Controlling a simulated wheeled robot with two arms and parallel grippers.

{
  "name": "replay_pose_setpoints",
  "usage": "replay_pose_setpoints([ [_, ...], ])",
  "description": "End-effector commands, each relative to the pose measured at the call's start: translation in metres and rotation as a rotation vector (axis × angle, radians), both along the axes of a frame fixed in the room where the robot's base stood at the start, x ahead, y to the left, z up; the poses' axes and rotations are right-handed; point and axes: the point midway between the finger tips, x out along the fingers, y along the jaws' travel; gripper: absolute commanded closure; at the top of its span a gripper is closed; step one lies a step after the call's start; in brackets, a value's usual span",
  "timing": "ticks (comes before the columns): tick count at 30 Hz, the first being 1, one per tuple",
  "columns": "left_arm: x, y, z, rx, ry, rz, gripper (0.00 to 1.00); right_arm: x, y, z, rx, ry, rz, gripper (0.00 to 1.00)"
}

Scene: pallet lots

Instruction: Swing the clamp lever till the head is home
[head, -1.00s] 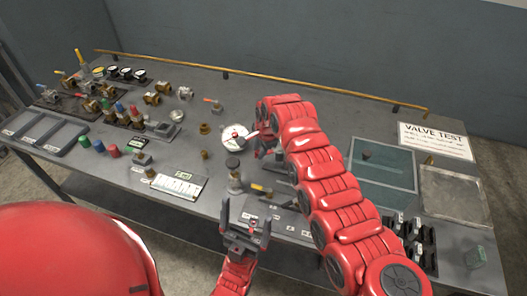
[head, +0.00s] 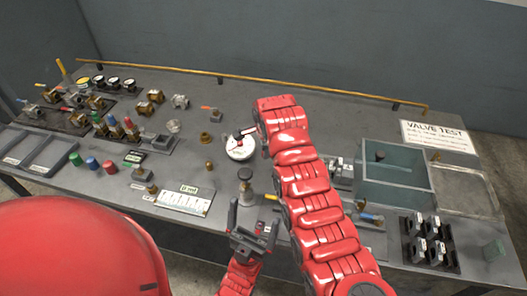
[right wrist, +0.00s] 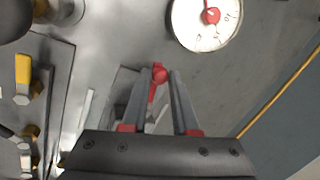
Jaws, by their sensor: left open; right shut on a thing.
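A red lever (right wrist: 158,76) lies between the fingers of my right gripper (right wrist: 160,84) in the right wrist view, and the gripper is shut on it. Its lower part runs down between the fingers. A round white dial (right wrist: 206,22) with a red centre is just beyond the fingertips. In the head view the dial (head: 240,148) lies left of my right forearm, with a red piece at its upper right edge. My right fingers are mostly hidden there by the arm. The clamp head cannot be made out. My left gripper (head: 254,214) is open and empty near the front edge.
A black-topped brass post (head: 245,174) stands between the dial and my left gripper. A blue-green divided box (head: 394,190) and a black rack (head: 431,241) are at right. Valves crowd the left. A brass rail (head: 250,80) runs along the back.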

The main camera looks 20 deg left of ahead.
Motion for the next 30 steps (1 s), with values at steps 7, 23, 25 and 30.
replay_pose_setpoints([
  [7, 0.0, 0.0, -0.03, 0.0, 0.0, 0.0, 0.0, 0.001, 0.007, -0.004, 0.008, 0.0, -0.138, 1.0],
  [23, 0.0, 0.0, -0.044, 0.0, 0.0, 0.0, 0.0, 0.005, 0.006, -0.001, 0.003, 0.001, -0.246, 1.0],
  [25, 0.0, 0.0, -0.044, 0.0, 0.0, 0.0, 0.0, 0.005, 0.006, -0.001, 0.004, 0.001, -0.247, 1.0],
  [30, 0.0, 0.0, -0.044, 0.0, 0.0, 0.0, 0.0, 0.005, 0.006, -0.001, 0.004, 0.0, -0.246, 1.0],
])
